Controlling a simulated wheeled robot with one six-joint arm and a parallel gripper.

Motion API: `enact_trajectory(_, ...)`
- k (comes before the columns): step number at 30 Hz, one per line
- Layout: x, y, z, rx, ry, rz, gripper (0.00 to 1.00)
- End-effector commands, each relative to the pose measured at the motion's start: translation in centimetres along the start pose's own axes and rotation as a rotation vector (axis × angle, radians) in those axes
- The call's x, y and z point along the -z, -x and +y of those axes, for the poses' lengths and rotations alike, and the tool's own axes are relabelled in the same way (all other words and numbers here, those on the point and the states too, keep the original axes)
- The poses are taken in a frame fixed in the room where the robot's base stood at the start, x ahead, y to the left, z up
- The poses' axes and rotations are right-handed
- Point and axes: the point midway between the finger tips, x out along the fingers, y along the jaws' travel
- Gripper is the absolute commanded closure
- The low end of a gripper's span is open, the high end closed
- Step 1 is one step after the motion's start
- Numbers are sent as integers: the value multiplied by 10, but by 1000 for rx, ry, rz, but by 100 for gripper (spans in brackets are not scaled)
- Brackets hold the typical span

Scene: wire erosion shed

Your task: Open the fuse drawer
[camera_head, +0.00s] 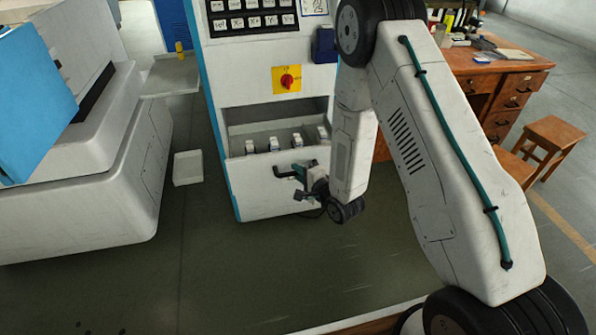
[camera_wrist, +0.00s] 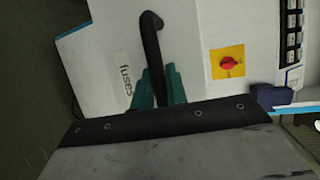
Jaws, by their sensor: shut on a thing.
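The fuse drawer (camera_head: 258,190) is the white lower front of the cabinet, marked "fuses" in the wrist view (camera_wrist: 103,80). An open space shows above its front in the head view, with several small white parts (camera_head: 275,144) in a row, so it appears to stand open; how far out it is I cannot tell exactly. Its dark bar handle (camera_wrist: 151,38) crosses the wrist view upright. My gripper (camera_head: 300,178) is at the drawer front, its teal fingers (camera_wrist: 158,85) closed on the handle. Part of the handle is hidden behind the fingers.
A red rotary switch on a yellow plate (camera_head: 287,79) and a dark blue box (camera_head: 325,44) are above the drawer. A wooden desk (camera_head: 490,75) and stool (camera_head: 550,138) are right. The floor before the drawer is clear.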

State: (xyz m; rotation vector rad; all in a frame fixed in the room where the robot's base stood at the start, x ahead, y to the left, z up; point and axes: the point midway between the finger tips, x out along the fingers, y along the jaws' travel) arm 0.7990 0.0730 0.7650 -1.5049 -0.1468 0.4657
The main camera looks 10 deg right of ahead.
Motion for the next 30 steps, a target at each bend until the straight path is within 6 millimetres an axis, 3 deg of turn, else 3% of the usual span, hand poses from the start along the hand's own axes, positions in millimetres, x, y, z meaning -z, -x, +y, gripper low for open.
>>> enact_trajectory(5,-1,0,0,-1,0,-4,100)
enact_trajectory(6,-1,0,0,-1,0,-4,75)
enact_trajectory(7,-1,0,0,-1,0,-4,66)
enact_trajectory(8,-1,0,0,-1,0,-4,64)
enact_trajectory(18,0,5,0,-2,-1,-1,64)
enact_trajectory(30,0,66,0,-2,-1,-1,64)
